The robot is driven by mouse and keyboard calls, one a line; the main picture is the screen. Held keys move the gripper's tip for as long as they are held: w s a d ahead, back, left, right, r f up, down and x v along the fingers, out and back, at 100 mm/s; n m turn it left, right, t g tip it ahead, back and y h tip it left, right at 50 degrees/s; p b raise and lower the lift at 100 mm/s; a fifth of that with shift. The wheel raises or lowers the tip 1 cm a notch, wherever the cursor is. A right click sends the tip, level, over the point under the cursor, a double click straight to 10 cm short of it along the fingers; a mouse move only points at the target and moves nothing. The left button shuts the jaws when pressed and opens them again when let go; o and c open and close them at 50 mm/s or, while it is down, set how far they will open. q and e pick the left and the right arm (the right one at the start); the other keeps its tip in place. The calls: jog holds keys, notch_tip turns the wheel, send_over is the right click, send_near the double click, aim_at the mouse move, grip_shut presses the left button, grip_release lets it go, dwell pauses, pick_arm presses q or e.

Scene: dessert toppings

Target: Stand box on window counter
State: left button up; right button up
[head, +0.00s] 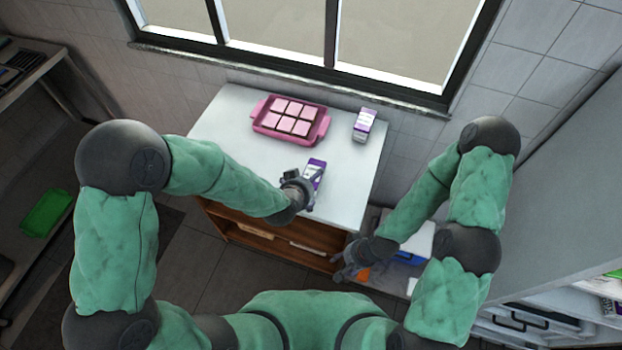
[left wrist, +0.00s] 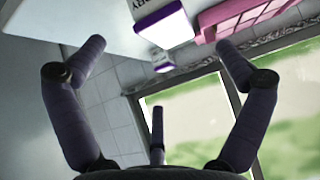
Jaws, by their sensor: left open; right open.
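A purple and white box (head: 316,170) is on the white window counter (head: 345,190) near its front edge. It appears to stand upright, though my left gripper (head: 304,196) hides its lower part in the head view. My left gripper is open and empty, just in front of the box. In the left wrist view, my left gripper's fingers (left wrist: 161,44) are spread, with the near box (left wrist: 168,26) beyond them, apart from the fingers as far as I can see. A second purple and white box (head: 364,125) stands farther back. My right gripper (head: 350,263) is open, low beside the counter's front right corner.
A pink tray (head: 261,106) with several pink-topped squares sits at the back of the counter, under the window. The counter's left front is clear. A lower surface with a blue item (head: 410,258) lies right of the counter. A green tray (head: 46,212) is on the left shelf.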

pick_arm(q)
jog(key=s+a+f+n+g, duration=0.3)
jog(key=s+f+g, duration=0.1)
jog(key=s+f, duration=0.4)
jog(key=s+a+f+n+g+h, duration=0.1)
jog(key=s+a+f+n+g, duration=0.2)
jog(key=s+f, duration=0.6)
jog(key=shift+a+f+g, duration=0.5)
jog(key=shift+a+f, duration=0.3)
jog(key=shift+f, duration=0.2)
